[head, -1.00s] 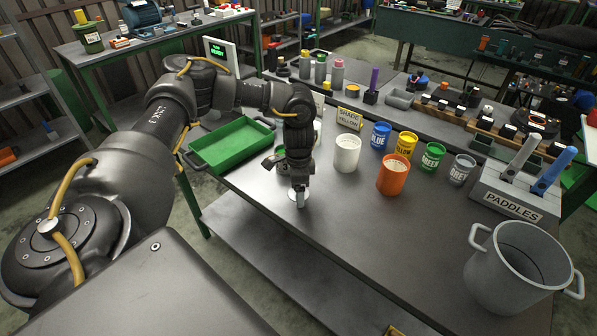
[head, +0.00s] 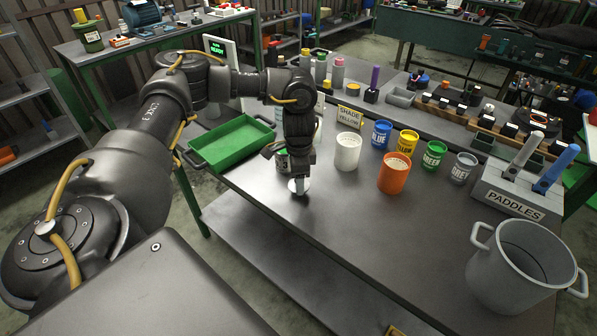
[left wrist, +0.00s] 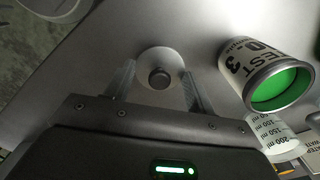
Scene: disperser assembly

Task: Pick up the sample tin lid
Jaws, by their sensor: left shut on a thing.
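The sample tin lid (head: 298,187) is a small pale disc under my left gripper (head: 299,178) in the head view. In the left wrist view the lid (left wrist: 160,62) shows as a round disc with a dark grey knob, between the two fingers of my left gripper (left wrist: 159,84). The gripper is shut on the lid. Whether the lid clears the table is hard to tell. The sample tin (left wrist: 262,75), labelled TEST No. 3 with green inside, stands open beside the gripper; in the head view it is mostly hidden behind the gripper. My right gripper is not in view.
A green tray (head: 235,143) lies at the table's left end. A white pot (head: 347,152), an orange pot (head: 393,174) and several paint cans stand to the right. A grey bucket (head: 520,265) and paddle holder (head: 512,196) are at far right. The front table middle is clear.

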